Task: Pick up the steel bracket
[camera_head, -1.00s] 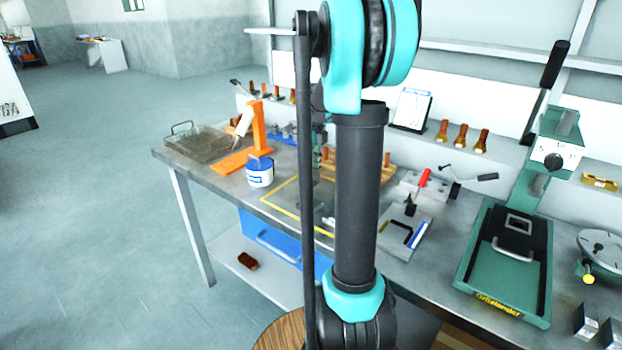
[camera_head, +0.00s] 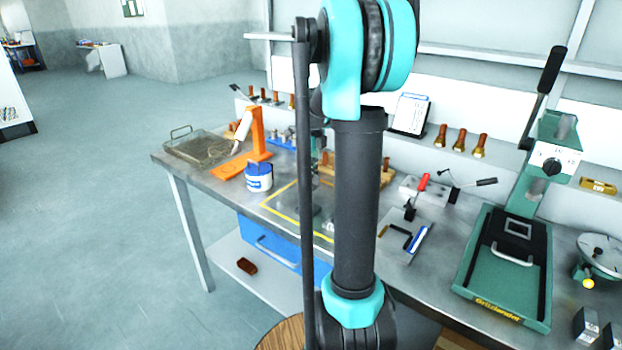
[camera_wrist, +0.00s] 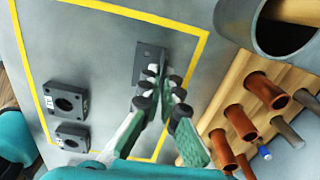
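The steel bracket (camera_wrist: 148,62) is a dark grey plate with small holes. In the wrist view it is at the upper middle, inside a yellow outline on the bench. My gripper (camera_wrist: 163,76) is at its lower right edge, fingers slanted inward with their tips close together. The fingertips overlap the bracket's edge in the picture. Whether they press on it is not clear. In the head view my arm hides most of the gripper and the bracket.
Two dark blocks with round holes (camera_wrist: 66,100) are at left inside the yellow outline (camera_wrist: 34,95). A wooden rack (camera_wrist: 240,85) with copper-coloured pins is at right, and a grey cylinder (camera_wrist: 262,35) at upper right. A blue-and-white tub (camera_head: 259,178) stands left of the outline.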

